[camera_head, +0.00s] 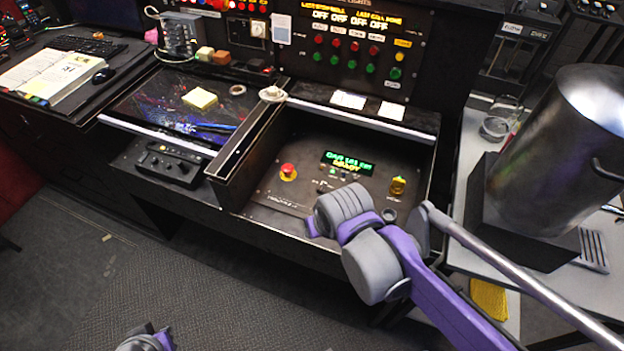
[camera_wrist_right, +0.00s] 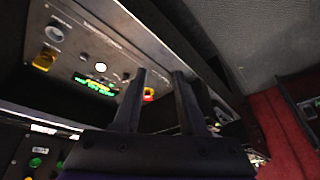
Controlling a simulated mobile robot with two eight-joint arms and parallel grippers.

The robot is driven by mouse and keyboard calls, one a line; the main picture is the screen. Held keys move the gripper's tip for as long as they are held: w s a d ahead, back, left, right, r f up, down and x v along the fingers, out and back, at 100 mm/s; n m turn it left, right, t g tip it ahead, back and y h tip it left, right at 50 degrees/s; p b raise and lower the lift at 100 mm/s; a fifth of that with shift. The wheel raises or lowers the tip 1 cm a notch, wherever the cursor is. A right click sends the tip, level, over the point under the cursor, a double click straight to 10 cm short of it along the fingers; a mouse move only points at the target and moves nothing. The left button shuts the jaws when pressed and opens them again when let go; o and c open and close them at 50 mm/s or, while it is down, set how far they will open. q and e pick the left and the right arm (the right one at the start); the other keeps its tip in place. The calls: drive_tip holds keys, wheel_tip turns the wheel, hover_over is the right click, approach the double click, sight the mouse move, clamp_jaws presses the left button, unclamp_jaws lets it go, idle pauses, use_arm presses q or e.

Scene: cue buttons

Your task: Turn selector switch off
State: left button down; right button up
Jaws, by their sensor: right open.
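The control panel (camera_head: 298,207) is recessed in the black console and holds a red button (camera_head: 288,171), a lit green display (camera_head: 347,162) and a yellow control (camera_head: 398,186). The yellow control also shows in the right wrist view (camera_wrist_right: 45,58), near a round grey knob (camera_wrist_right: 54,33). I cannot tell for sure which control is the selector switch. My right gripper (camera_wrist_right: 160,74) is open and empty, its fingers in front of the panel near the red button (camera_wrist_right: 149,94). My right arm hides it in the head view. My left gripper is out of view.
A raised divider (camera_head: 247,137) walls the panel recess on the left. A large metal pot (camera_head: 545,150) stands on the right-hand table. A black control box (camera_head: 163,163) and a dark screen (camera_head: 165,108) lie left. Floor is open in front.

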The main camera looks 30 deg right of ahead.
drive_tip(key=w+d+r+m, duration=0.1)
drive_tip(key=w+d, duration=0.2)
drive_tip(key=w, duration=0.2)
drive_tip(key=m+g, duration=0.4)
drive_tip(key=m, duration=0.3)
hover_over(321, 184)
wheel_tip(321, 184, down, 10)
wheel_tip(321, 184, down, 10)
drive_tip(key=shift+f, duration=0.1)
clamp_jaws()
